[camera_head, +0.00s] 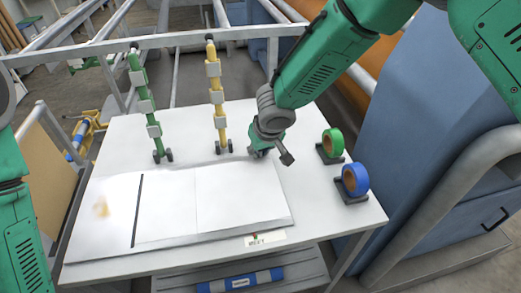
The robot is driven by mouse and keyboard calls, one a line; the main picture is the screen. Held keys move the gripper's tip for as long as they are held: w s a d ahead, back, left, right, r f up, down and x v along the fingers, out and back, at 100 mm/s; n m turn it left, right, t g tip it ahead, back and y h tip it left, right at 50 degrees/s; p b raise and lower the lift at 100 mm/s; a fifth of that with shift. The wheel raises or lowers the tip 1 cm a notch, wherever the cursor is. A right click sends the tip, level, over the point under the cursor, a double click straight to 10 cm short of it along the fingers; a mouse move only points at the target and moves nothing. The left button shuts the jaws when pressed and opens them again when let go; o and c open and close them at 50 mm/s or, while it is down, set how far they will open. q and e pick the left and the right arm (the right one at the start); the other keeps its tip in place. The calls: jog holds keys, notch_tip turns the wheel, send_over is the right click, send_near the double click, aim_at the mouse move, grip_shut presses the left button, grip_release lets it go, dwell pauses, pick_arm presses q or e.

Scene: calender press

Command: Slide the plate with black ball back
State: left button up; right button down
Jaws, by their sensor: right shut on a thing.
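A flat white plate (240,200) lies on the white table (340,225), with a black strip (137,210) across its left part. My right gripper (268,152) reaches down from the upper right to the plate's back right edge. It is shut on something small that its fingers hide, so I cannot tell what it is. I cannot make out a black ball on the plate; one may be hidden by the gripper. My left arm shows at the left edge, but its gripper is out of view.
A green rod (146,105) and a yellow rod (216,95) stand at the table's back, left of my right gripper. Green tape (333,141) and blue tape (355,179) sit on holders at right. A metal rail (180,39) runs behind.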

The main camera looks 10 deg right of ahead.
aim_at(276, 152)
jog(key=shift+a, duration=0.15)
jog(key=shift+d+b, duration=0.3)
jog(key=shift+d, duration=0.75)
jog(key=shift+w+d, duration=0.1)
jog(key=shift+d, duration=1)
jog(key=shift+d+r, duration=0.1)
jog(key=shift+d+b, duration=0.15)
jog(key=shift+b, duration=0.15)
jog(key=shift+d, duration=0.45)
